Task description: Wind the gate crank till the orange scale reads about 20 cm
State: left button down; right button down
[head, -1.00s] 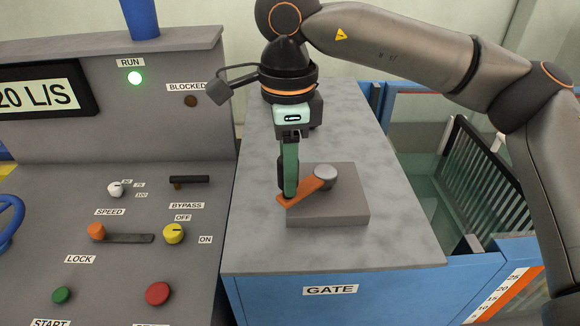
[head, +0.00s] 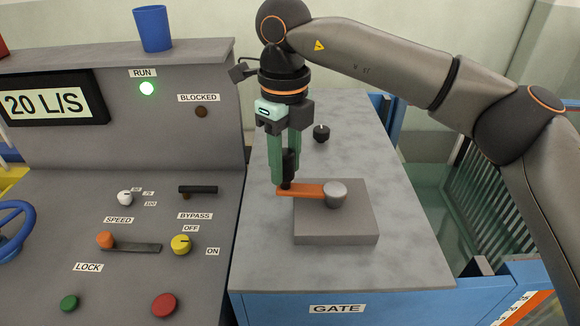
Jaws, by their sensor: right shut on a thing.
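The gate crank is an orange arm (head: 308,191) on a silver hub (head: 336,194), on a grey block (head: 335,234) above the GATE label (head: 337,309). The crank arm points left from the hub. Its black upright handle (head: 288,170) stands at the left end. My right gripper (head: 284,170) comes down from above, its green fingers shut on the handle. The orange scale (head: 525,308) shows only in part at the lower right corner; its reading cannot be told. My left gripper is not in view.
A small black knob (head: 321,133) stands behind the crank. A blue cup (head: 152,28) stands on the panel top.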

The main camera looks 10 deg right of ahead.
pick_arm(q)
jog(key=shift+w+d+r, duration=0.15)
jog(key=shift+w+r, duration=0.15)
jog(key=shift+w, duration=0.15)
pick_arm(e)
jog(key=shift+w+d+r+m, duration=0.1)
jog(key=shift+w+d+m, duration=0.3)
jog(key=shift+w+m, duration=0.55)
jog(key=shift+w+d+f+m, duration=0.1)
jog(key=shift+w+d+m, duration=0.4)
jog(key=shift+m, duration=0.8)
jog(key=shift+w+d+r+m, duration=0.1)
jog(key=shift+w+d+m, duration=0.25)
jog(key=shift+w+m, duration=0.6)
jog(key=shift+s+m, duration=0.2)
jog(key=shift+m, duration=0.1)
jog(key=c, duration=0.5)
grip_release()
pick_arm(q)
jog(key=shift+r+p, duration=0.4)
jog(key=shift+p, duration=0.25)
pick_arm(e)
notch_tip(320, 180, up, 12)
jog(key=shift+r, duration=0.25)
